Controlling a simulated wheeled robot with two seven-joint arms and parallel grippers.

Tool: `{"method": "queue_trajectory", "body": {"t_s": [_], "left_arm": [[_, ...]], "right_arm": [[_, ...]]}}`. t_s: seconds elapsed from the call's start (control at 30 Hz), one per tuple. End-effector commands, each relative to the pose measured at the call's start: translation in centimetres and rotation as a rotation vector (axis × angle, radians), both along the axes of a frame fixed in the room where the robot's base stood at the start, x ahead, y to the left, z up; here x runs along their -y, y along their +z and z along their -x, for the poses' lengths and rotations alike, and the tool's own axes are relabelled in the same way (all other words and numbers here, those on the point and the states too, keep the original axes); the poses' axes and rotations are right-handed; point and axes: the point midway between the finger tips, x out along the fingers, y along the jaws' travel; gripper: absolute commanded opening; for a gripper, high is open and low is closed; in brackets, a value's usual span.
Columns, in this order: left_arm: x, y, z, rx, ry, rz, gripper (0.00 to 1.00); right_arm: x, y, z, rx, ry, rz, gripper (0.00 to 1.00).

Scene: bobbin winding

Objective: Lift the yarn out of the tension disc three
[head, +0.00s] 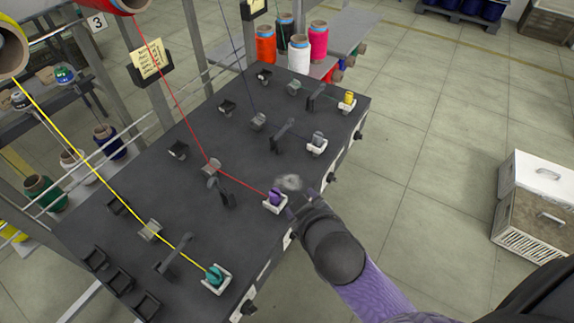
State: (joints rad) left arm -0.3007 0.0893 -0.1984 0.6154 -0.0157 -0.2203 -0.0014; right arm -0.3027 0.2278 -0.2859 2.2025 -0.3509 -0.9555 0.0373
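Several grey tension discs stand along the dark bench (95,217). The red yarn (178,97) runs down from a red cone (110,3) to one tension disc (212,167), then on to the purple bobbin (275,197) in its white holder. The yellow yarn (75,147) passes another disc (150,229) to a teal bobbin (214,275). A dark blue yarn (237,60) reaches a third disc (258,121). No number on the discs is readable. My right gripper (290,187) is beside the purple bobbin; its fingers are too unclear to judge. My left gripper is out of view.
Black levers (282,135) stand between discs and bobbins. A grey bobbin (318,139) and a yellow bobbin (349,98) sit farther back. Spools, including a pink one (318,39), stand on a shelf behind. White crates (535,205) are on the floor at right; the floor between is clear.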

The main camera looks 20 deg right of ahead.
Motion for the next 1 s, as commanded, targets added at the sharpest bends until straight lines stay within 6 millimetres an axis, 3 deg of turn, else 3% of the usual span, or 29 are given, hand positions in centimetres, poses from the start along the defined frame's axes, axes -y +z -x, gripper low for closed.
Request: {"method": "queue_trajectory", "body": {"t_s": [0.03,0.1,0.17,0.2,0.23,0.27,0.3,0.37,0.43,0.5,0.53,0.57,0.63,0.73,1.0], "left_arm": [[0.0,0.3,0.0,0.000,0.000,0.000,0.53],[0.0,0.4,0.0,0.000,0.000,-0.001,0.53],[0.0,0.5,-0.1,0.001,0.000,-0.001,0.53],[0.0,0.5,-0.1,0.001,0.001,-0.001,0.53],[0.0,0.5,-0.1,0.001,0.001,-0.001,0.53],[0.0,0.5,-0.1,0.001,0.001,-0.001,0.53],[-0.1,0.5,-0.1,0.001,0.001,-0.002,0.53],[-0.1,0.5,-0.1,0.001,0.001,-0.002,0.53],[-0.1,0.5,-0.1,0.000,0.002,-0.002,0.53],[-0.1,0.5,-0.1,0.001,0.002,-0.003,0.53],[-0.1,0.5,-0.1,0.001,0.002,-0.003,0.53],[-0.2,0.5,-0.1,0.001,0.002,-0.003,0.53],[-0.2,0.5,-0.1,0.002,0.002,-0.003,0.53],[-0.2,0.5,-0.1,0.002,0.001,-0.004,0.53],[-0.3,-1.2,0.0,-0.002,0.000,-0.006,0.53]], "right_arm": [[-0.9,4.7,-2.6,0.202,0.074,0.068,0.62],[-3.5,11.2,-5.2,0.520,0.222,0.192,0.62],[-6.9,16.5,-5.9,0.804,0.403,0.332,0.62],[-9.9,19.4,-5.4,1.002,0.569,0.452,0.62],[-12.6,20.8,-4.5,1.148,0.729,0.565,0.62],[-15.0,21.1,-3.3,1.270,0.908,0.690,0.62],[-17.5,19.8,-1.8,1.380,1.167,0.866,0.62],[-18.7,15.4,-0.5,1.411,1.588,1.148,0.62],[-15.7,9.4,-1.1,1.219,2.063,1.456,0.62],[-10.9,6.0,-2.7,0.913,2.374,1.649,0.62],[-9.0,5.3,-3.4,0.784,2.462,1.702,0.62],[-7.1,4.8,-3.9,-0.660,-2.528,-1.740,0.62],[-3.8,4.4,-4.9,-0.408,-2.507,-1.712,0.62],[-1.4,4.3,-5.5,-0.231,-2.490,-1.688,0.62],[-1.3,2.4,-5.8,-0.203,-2.489,-1.680,0.62]]}}
